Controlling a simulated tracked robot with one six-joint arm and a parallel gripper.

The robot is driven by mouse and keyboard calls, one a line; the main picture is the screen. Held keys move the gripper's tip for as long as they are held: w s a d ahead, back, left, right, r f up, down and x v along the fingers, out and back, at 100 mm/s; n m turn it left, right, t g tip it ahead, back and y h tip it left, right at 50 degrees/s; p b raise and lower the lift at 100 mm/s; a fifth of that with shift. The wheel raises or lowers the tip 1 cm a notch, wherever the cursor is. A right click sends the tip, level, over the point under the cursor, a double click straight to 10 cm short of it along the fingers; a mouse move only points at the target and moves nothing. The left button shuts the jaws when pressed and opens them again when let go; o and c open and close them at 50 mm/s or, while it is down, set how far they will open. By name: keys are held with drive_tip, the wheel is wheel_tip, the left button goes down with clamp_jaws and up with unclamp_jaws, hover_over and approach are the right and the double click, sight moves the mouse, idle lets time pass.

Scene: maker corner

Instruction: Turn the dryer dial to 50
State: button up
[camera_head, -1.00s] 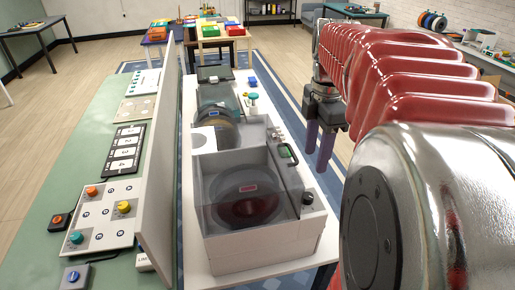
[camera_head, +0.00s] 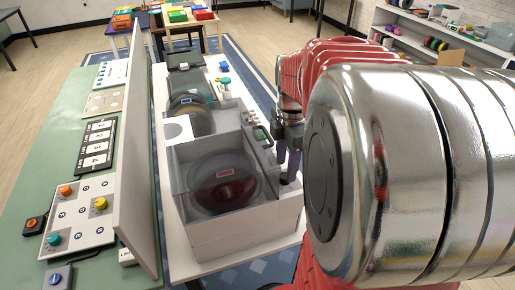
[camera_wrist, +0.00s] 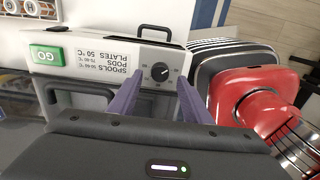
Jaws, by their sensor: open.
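The dryer (camera_head: 222,237) is a box with a clear lid and a dark red spool inside. Its side panel (camera_wrist: 105,62) carries a green GO button (camera_wrist: 47,54), a temperature label (camera_wrist: 99,58) and a round black dial (camera_wrist: 160,72) with a white pointer line. The pointer is toward the upper right in the wrist view; the small numbers around it are too blurred to read. My gripper (camera_wrist: 160,88) is open, its two purple fingers apart, with the dial showing between their tips. I cannot tell whether they touch it. In the head view my gripper (camera_head: 288,164) hangs against the dryer's right side.
My red arm fills the right side.

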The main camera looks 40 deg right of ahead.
sight(285, 175)
drive_tip(key=shift+f, duration=1.65)
drive_tip(key=shift+c, duration=0.5)
drive_tip(key=c, duration=0.9)
